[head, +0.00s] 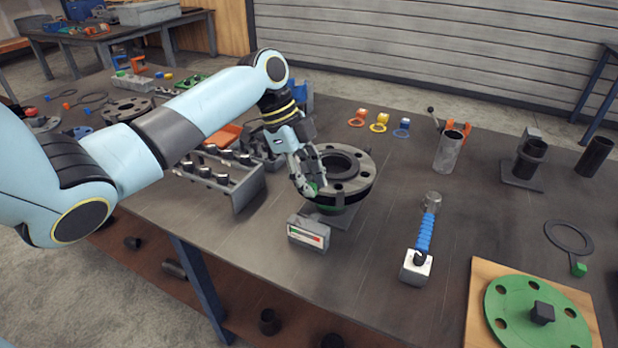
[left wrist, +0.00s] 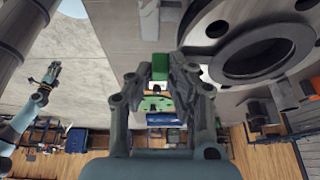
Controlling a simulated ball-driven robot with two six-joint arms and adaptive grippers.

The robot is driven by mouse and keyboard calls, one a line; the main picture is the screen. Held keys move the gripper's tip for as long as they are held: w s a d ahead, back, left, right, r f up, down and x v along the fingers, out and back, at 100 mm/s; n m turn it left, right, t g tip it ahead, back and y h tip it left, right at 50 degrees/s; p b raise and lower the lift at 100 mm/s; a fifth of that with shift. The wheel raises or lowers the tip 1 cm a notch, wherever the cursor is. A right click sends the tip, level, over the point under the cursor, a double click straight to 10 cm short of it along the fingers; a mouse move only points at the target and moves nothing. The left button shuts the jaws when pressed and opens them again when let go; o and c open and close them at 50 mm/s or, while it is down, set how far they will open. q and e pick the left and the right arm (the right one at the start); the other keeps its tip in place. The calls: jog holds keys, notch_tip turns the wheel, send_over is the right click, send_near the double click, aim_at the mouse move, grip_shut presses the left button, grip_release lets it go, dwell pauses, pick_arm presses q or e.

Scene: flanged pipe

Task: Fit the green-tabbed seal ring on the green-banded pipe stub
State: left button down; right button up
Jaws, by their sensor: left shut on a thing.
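In the head view a flanged pipe stub (head: 363,184) stands at mid-table, with bolt holes around its top and a green band (head: 340,209) below the flange. It also shows at the upper right of the left wrist view (left wrist: 222,28). My left gripper (head: 309,187) is at the flange's left side, shut on a small green tab (left wrist: 160,66). I cannot tell how any ring on this tab lies. A dark ring (head: 551,228) with a green tab (head: 579,270) lies at the right of the table. My right gripper (left wrist: 48,77) seems to show small in the left wrist view; its jaws are unclear.
A blue-handled tool (head: 425,235) and a green disc (head: 515,300) on a board are to the right. A metal rack (head: 240,190) stands close on the left. A small gauge box (head: 308,232) is in front.

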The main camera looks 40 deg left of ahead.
dwell(0.3)
pick_arm(q)
jog(key=c, duration=1.1)
grip_release()
jog(key=shift+c, duration=0.2)
jog(key=shift+a+r, duration=0.1)
jog(key=w+d+r+p+v, duration=0.1)
jog(key=d+p+v, duration=0.2)
jog(key=v, duration=1.7)
jog(key=p, duration=0.4)
jog(key=shift+r+p, duration=0.15)
jog(key=shift+p, duration=0.15)
jog(key=shift+d, duration=0.15)
